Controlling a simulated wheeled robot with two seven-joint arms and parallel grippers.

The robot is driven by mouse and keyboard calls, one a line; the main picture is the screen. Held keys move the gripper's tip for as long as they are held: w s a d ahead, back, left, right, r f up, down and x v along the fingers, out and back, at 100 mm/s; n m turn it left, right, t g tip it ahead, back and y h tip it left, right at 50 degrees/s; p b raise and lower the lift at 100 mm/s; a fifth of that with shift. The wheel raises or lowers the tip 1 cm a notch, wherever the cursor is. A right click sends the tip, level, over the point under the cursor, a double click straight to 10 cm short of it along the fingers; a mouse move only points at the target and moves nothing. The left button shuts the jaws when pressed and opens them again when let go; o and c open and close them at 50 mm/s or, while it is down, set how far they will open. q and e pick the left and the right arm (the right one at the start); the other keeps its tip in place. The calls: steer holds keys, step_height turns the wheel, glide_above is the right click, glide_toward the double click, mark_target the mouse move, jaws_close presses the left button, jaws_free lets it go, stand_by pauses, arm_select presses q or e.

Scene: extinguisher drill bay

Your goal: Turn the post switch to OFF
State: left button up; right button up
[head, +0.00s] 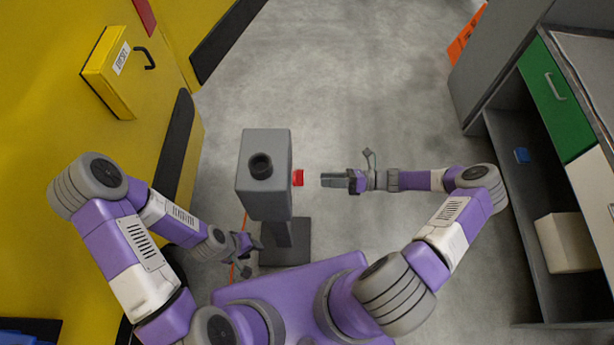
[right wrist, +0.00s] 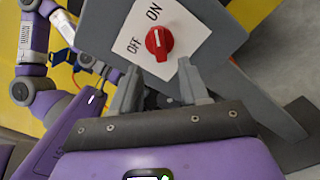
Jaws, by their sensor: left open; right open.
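The post switch is a red knob (right wrist: 159,43) on a white plate (right wrist: 185,35) marked ON and OFF, with its small white mark seeming to point toward ON. In the head view the red knob (head: 298,177) sticks out from the right side of the grey post box (head: 265,190). My right gripper (head: 326,180) is open and empty, pointing left at the knob with a gap between. In the right wrist view its two fingers (right wrist: 158,80) show below the knob, not around it. My left gripper (head: 250,247) is open and empty, low at the left of the post.
A yellow wall (head: 60,130) with a yellow box (head: 108,75) is at the left. A grey cabinet with a green drawer (head: 556,95) stands at the right, holding a cream box (head: 565,243). An orange sign (head: 466,37) is at the back. The grey floor behind the post is clear.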

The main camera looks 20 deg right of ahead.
mark_target(299, 178)
steer(key=x, duration=0.7)
steer(key=shift+a, duration=0.1)
steer(key=shift+c, duration=0.2)
jaws_close()
